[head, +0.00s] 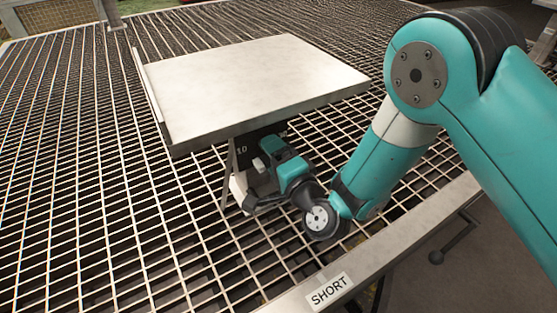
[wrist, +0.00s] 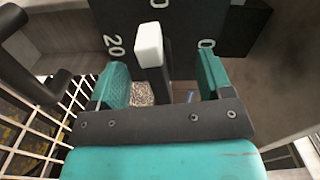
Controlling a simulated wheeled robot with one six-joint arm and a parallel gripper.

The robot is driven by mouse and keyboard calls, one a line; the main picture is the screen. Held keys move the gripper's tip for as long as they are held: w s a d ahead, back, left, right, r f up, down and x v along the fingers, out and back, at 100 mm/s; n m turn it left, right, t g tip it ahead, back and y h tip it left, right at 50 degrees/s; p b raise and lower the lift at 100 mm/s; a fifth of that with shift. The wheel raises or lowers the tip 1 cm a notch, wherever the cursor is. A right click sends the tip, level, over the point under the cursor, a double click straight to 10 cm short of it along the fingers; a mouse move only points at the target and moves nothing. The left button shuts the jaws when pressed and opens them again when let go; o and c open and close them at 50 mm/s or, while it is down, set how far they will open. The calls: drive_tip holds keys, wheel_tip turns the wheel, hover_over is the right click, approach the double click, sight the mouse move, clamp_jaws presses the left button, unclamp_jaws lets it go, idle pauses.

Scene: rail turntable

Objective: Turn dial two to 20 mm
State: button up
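A dark dial panel (wrist: 183,26) shows in the wrist view with the mark 20 on the left, a 0 on the right and a partly cut-off mark at the top. A dark lever with a white tip (wrist: 148,45) stands in front of it. The white tip also shows in the head view (head: 259,164). My gripper (wrist: 162,78) has its two teal fingers apart, one on each side of the lever. Gaps show on both sides, wider on the right. In the head view my gripper (head: 268,168) is under the plate's front edge. The dial's number cannot be read.
A flat metal plate (head: 250,85) overhangs the panel. Metal grating (head: 70,210) surrounds it. A label reading SHORT (head: 330,290) is on the front rail. A dark block (wrist: 243,27) stands right of the panel, and a dark handle-like part (wrist: 30,70) is at the left.

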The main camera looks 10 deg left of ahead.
clamp_jaws()
drive_tip(key=shift+r+n+p, duration=0.1)
drive_tip(key=shift+n+p, duration=1.1)
drive_tip(key=shift+n, duration=0.7)
drive_tip(key=shift+n+p, duration=1.7)
drive_tip(key=shift+n, duration=0.4)
drive_tip(key=shift+n+p, duration=1.5)
drive_tip(key=shift+n, duration=0.5)
drive_tip(key=n+p, duration=0.2)
drive_tip(key=n, duration=0.2)
drive_tip(key=o, duration=0.6)
unclamp_jaws()
drive_tip(key=p+v, duration=0.2)
drive_tip(key=v, duration=0.7)
